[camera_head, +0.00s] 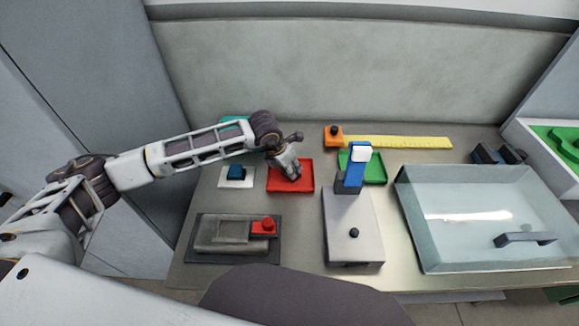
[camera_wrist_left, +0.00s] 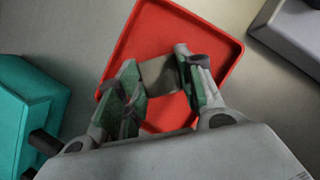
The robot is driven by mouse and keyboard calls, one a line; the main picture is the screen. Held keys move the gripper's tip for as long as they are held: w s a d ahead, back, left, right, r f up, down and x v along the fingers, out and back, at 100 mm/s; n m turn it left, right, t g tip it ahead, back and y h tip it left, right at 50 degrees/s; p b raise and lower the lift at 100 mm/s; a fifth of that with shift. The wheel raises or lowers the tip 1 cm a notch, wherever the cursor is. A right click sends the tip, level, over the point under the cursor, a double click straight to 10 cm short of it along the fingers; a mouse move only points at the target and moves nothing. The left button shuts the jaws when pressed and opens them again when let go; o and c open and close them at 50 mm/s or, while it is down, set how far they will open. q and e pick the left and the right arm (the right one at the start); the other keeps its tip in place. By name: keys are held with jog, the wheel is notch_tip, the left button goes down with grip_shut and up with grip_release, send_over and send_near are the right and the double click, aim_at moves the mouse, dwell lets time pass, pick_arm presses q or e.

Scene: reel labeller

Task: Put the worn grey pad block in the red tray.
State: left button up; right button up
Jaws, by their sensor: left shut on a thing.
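The red tray (camera_head: 305,187) lies on the table left of centre in the head view and fills the middle of the left wrist view (camera_wrist_left: 215,40). My left gripper (camera_head: 292,175) is over the tray, pointing down. In the left wrist view its fingers (camera_wrist_left: 160,82) are shut on the grey pad block (camera_wrist_left: 158,75), which is over the tray floor. I cannot tell whether the block touches the floor. In the head view the block is hidden by the gripper. My right gripper is not in view.
A blue block on a white pad (camera_head: 224,182) lies left of the tray. A teal box (camera_wrist_left: 22,105) stands beside it. Right are a green tray (camera_head: 376,168), a grey device with a blue post (camera_head: 353,225) and a clear cover (camera_head: 475,225). A yellow ruler (camera_head: 400,142) lies behind.

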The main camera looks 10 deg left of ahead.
pick_arm(q)
jog(key=shift+f, duration=0.1)
jog(key=o, duration=1.1)
jog(key=shift+c, duration=0.2)
jog(key=shift+r, duration=0.2)
